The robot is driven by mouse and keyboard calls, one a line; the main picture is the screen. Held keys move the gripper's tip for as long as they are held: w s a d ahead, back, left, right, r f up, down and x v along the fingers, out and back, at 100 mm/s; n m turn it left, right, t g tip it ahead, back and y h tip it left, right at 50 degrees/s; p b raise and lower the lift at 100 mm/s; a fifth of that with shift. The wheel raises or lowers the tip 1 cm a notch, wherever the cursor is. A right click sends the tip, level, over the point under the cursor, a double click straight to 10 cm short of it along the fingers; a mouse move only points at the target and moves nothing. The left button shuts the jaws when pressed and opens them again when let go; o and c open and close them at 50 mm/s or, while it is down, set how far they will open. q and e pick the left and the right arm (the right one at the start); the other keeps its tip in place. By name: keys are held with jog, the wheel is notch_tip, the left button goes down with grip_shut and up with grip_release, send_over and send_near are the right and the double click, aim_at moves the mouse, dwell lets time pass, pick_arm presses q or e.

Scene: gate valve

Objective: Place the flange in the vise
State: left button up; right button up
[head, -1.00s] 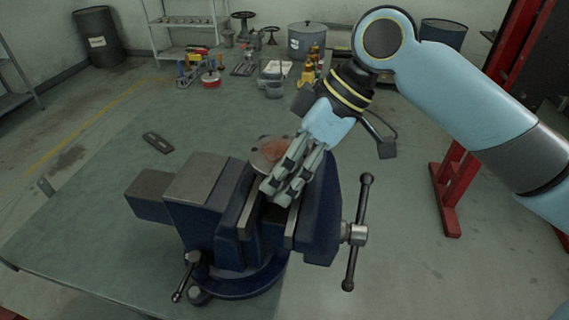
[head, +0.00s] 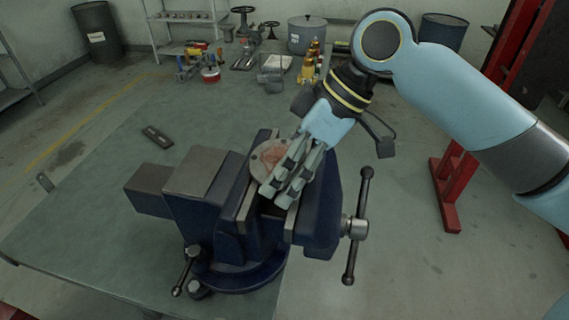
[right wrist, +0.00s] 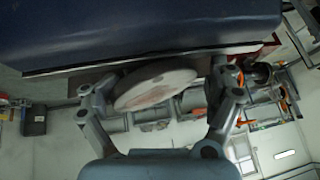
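The flange (head: 268,157) is a round, rust-stained grey disc at the vise (head: 200,182), beside the upper edge of the jaws. It sits tilted, with its face towards the head camera; its lower part is hidden behind the jaw and my fingers. My right gripper (head: 280,188) points down-left over the jaw gap, right beside the flange. In the right wrist view the flange (right wrist: 155,88) lies between the two spread fingers, close to the left finger, with a narrow gap at the right finger. The right gripper (right wrist: 162,85) looks open. My left gripper is not in view.
The vise handle (head: 355,230) stands out at the vise's right. A small dark plate (head: 157,138) lies on the green bench (head: 95,225). Tools and a pot (head: 307,36) stand at the back. The bench left of the vise is mostly clear.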

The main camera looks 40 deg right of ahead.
dwell(0.7)
jog(key=shift+r, duration=0.35)
jog(key=p+v, duration=0.2)
jog(key=v, duration=1)
jog(key=shift+r+p, duration=0.35)
jog(key=shift+p, duration=0.05)
jog(key=shift+w, duration=0.1)
